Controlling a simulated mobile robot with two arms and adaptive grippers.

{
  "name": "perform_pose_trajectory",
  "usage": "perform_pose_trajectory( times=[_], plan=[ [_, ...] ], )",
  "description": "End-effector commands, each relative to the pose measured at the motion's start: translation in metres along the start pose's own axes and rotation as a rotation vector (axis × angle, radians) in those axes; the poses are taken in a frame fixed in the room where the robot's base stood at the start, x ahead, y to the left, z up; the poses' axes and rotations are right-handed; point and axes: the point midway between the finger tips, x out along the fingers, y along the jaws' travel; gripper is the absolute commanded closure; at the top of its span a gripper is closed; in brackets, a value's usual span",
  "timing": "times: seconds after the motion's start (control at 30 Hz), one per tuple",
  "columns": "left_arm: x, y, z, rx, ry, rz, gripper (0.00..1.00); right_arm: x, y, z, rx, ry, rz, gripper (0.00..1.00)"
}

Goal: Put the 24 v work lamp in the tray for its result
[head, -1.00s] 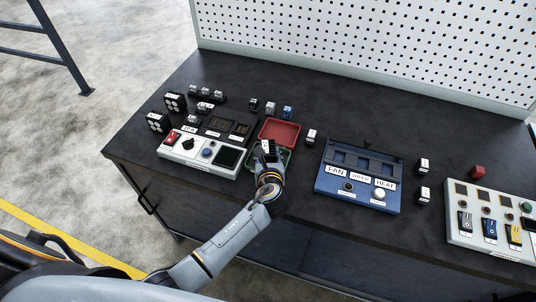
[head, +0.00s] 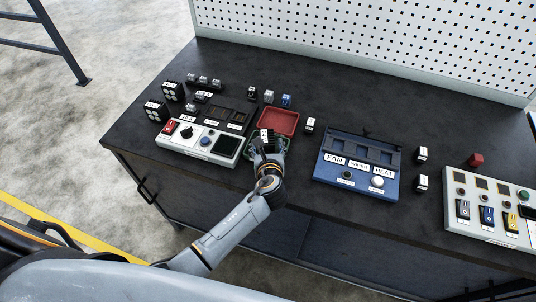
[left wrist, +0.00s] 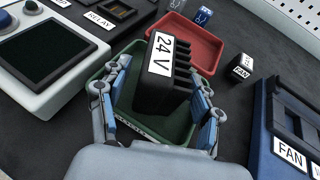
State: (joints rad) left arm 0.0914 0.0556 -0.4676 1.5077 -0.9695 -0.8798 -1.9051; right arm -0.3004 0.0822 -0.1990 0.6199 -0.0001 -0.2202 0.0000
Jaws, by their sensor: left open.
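The 24 V work lamp is a black ribbed block (left wrist: 168,85) with a white "24 V" label. In the left wrist view it stands tilted in the picture, within the outline of the green tray (left wrist: 128,122). I cannot tell whether its base rests fully on the tray floor. My left gripper (left wrist: 165,105) is open, with one finger on each side of the lamp. In the head view the left gripper (head: 267,148) is over the green tray and hides most of it. The red tray (head: 277,122) lies just behind and is empty. My right gripper is not in view.
A grey test panel (head: 198,142) stands left of the trays. A blue FAN and HEAT panel (head: 325,177) stands to the right. Small black blocks stand around, one (head: 310,125) beside the red tray. A switch panel (head: 488,232) is at far right.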

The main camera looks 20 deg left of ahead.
Motion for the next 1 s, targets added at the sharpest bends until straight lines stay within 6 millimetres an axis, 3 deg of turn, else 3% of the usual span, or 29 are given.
perform_pose_trajectory(
  times=[0.3, 0.5, 0.7, 1.0],
  plan=[
    [-0.068, 0.0, -0.002, -0.001, 0.002, -0.002, 0.35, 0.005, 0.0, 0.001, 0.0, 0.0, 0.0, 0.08],
    [-0.098, 0.0, -0.002, 0.0, 0.001, -0.001, 0.35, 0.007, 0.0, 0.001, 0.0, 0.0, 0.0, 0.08],
    [-0.109, 0.0, 0.0, 0.0, 0.001, 0.001, 0.35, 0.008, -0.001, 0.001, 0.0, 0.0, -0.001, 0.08],
    [-0.109, 0.0, 0.0, 0.0, 0.0, 0.0, 0.35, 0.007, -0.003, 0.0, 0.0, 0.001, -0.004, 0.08]
  ],
)
